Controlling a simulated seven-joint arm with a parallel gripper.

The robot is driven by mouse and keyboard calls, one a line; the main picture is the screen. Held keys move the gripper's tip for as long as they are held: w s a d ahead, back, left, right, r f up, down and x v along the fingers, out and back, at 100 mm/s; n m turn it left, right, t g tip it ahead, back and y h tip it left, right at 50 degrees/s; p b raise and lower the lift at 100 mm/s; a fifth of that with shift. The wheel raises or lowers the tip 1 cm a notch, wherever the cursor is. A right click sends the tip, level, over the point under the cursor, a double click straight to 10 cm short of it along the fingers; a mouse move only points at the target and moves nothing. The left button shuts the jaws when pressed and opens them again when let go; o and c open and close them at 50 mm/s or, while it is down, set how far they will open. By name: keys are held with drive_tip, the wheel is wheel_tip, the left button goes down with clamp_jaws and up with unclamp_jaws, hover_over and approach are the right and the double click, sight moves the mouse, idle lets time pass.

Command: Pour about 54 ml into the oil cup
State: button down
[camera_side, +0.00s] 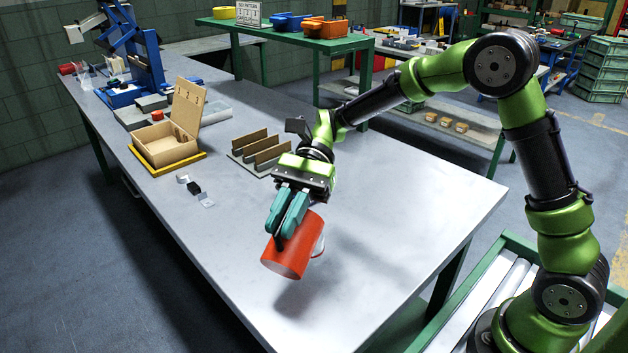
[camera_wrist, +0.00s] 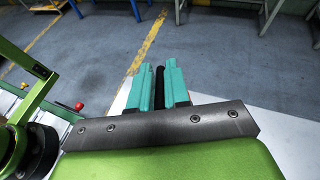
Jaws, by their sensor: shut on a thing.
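My gripper (camera_side: 277,232) has teal fingers and is shut on a dark handle of an orange-red cylindrical vessel (camera_side: 290,256). The vessel is tilted over the front part of the grey bench, with a shadow below it. In the wrist view, my gripper (camera_wrist: 160,78) has a dark bar, probably the handle, between its fingers; the vessel's body is hidden there. A small pale piece (camera_side: 319,245) shows at the vessel's right edge. I cannot tell whether it is the oil cup or part of the vessel. No stream of liquid is visible.
On the bench (camera_side: 400,210), an open brown box (camera_side: 166,148) stands on a yellow-edged base at left. A slotted rack (camera_side: 258,152) is behind my gripper. Small metal and black parts (camera_side: 195,189) lie before the box. The bench's right part is clear.

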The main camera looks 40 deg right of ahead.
sight(292, 201)
drive_tip(key=shift+w+d+y+p, duration=0.15)
drive_tip(key=shift+d+y+p, duration=0.15)
drive_tip(key=shift+p, duration=0.15)
idle(0.6)
drive_tip(key=shift+w+d+r+g+y+p, duration=0.25)
drive_tip(key=shift+d+r+y+p, duration=0.05)
drive_tip(key=shift+d+y+p, duration=0.2)
drive_tip(key=shift+w+d+r+g+y+p, duration=0.2)
drive_tip(key=shift+d+r+g+y+p, duration=0.1)
drive_tip(key=shift+d+y+p, duration=0.15)
idle(1.6)
drive_tip(key=a+h, duration=0.1)
drive_tip(key=s+a+t+h, duration=0.1)
drive_tip(key=a+f+h, duration=0.1)
drive_tip(key=shift+s+a+t+h, duration=0.2)
drive_tip(key=shift+s+t+h, duration=0.05)
drive_tip(key=shift+f, duration=0.1)
idle(0.7)
